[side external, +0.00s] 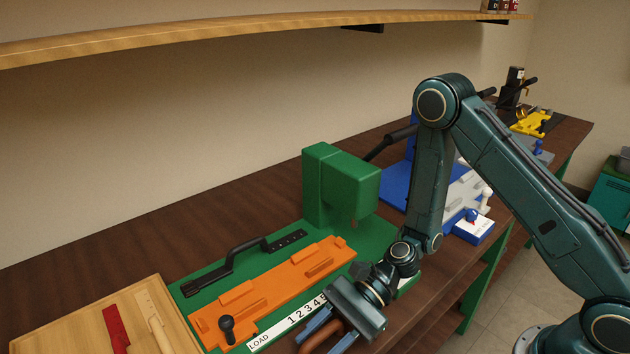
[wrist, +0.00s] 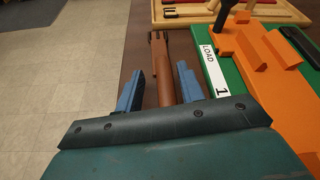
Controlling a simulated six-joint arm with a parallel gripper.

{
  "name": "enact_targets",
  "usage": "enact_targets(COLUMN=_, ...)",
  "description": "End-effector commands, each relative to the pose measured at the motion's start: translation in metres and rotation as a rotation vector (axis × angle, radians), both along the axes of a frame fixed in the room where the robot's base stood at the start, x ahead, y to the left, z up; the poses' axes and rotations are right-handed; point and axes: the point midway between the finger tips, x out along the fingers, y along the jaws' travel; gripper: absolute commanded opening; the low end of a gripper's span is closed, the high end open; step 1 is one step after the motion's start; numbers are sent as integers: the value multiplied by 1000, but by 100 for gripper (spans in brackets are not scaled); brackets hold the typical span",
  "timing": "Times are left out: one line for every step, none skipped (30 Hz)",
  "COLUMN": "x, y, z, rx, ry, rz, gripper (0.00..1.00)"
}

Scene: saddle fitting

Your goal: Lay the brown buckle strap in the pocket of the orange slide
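The brown buckle strap (wrist: 162,72) runs lengthwise between the two blue fingers of my gripper (wrist: 160,67) in the wrist view, with its forked buckle end pointing away. A gap shows between the strap and the left finger; the right finger is closer to it. In the side view my gripper (side external: 330,333) is low at the front edge of the bench, and the strap (side external: 321,340) shows as a curved brown piece by the fingers, partly cut off. The orange slide (side external: 285,290) lies on the green base, with raised blocks and a black knob; its pocket shows no strap.
A green press head (side external: 340,185) stands over the slide's far end, and a black handle (side external: 240,258) lies behind the slide. A wooden tray (side external: 95,310) at left holds a red strap (side external: 116,328) and a pale one. A blue station (side external: 395,185) stands farther right.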

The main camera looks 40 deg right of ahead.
Motion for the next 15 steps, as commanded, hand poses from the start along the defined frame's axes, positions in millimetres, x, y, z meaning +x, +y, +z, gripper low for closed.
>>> enact_targets(x=0, y=0, z=-2, rx=0, ry=1, rz=0, gripper=38)
enact_targets(x=0, y=-1, z=-2, rx=0, ry=0, rz=-1, gripper=38)
enact_targets(x=0, y=-4, z=0, rx=0, ry=-1, rz=-2, gripper=38)
enact_targets(x=0, y=-5, z=0, rx=0, ry=-1, rz=-2, gripper=38)
enact_targets(x=0, y=-8, z=1, rx=0, ry=-1, rz=-2, gripper=38)
enact_targets(x=0, y=-11, z=3, rx=0, ry=-1, rz=-3, gripper=38)
enact_targets(x=0, y=-13, z=4, rx=0, ry=-1, rz=-3, gripper=38)
enact_targets(x=0, y=-16, z=5, rx=0, ry=-2, rz=-3, gripper=38)
enact_targets(x=0, y=-20, z=6, rx=0, ry=-2, rz=-4, gripper=38)
enact_targets(x=0, y=-23, z=8, rx=0, ry=-2, rz=-4, gripper=38)
enact_targets(x=-2, y=-26, z=9, rx=0, ry=0, rz=-3, gripper=38)
enact_targets(x=-3, y=-31, z=11, rx=0, ry=0, rz=-5, gripper=38)
enact_targets(x=-4, y=-34, z=12, rx=0, ry=-1, rz=-4, gripper=38)
enact_targets(x=-5, y=-37, z=14, rx=0, ry=-1, rz=-4, gripper=38)
enact_targets(x=-6, y=-42, z=16, rx=0, ry=-2, rz=-4, gripper=38)
